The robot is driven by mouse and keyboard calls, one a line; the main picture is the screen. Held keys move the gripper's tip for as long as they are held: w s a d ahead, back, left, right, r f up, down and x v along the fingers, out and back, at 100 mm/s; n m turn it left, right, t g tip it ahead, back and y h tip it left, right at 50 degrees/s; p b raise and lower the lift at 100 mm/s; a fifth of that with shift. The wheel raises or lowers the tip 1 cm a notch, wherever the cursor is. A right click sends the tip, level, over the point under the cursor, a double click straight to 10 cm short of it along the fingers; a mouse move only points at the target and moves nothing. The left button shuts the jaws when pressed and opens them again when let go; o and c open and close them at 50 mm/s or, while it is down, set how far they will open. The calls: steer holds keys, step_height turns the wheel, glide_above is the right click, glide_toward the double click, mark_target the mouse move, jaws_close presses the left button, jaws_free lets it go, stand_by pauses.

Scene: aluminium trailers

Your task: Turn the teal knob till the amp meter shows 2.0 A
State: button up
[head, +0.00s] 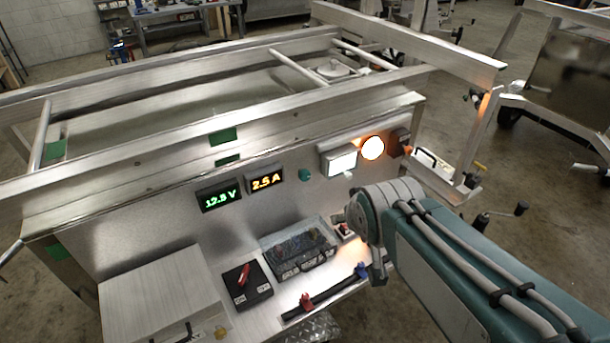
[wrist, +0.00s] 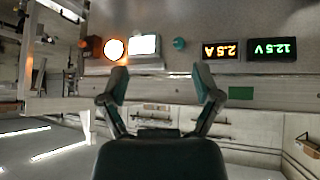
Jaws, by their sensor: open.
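The teal knob (head: 305,174) sits on the upright metal panel, right of the amp meter. The amp meter (head: 265,182) reads 2.5 A in orange digits. In the wrist view, which is upside down, the knob (wrist: 180,43) and the amp meter (wrist: 220,50) show above my gripper. My gripper (wrist: 162,84) is open and empty, its two fingers spread apart. The knob lies beyond the fingertips, apart from them and roughly in line with the gap between them. In the head view my gripper is hidden behind my arm.
A green volt meter (head: 219,196) stands left of the amp meter. A white lit panel (head: 342,161) and a round glowing lamp (head: 372,147) are right of the knob.

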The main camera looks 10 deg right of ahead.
mark_target(307, 177)
steer(key=w+d+f+n+t, duration=0.15)
steer(key=w+f+t, duration=0.3)
steer(key=w, duration=0.85)
steer(key=w+f+n+t+y, duration=0.1)
steer(key=w+f+t+y, duration=0.35)
steer(key=f+y, duration=0.35)
steer(key=shift+h, duration=0.6)
steer(key=x, duration=0.7)
steer(key=f+x, duration=0.1)
steer(key=x, duration=0.2)
steer(key=shift+w+a, duration=0.25)
steer(key=shift+a, duration=0.3)
jaws_close()
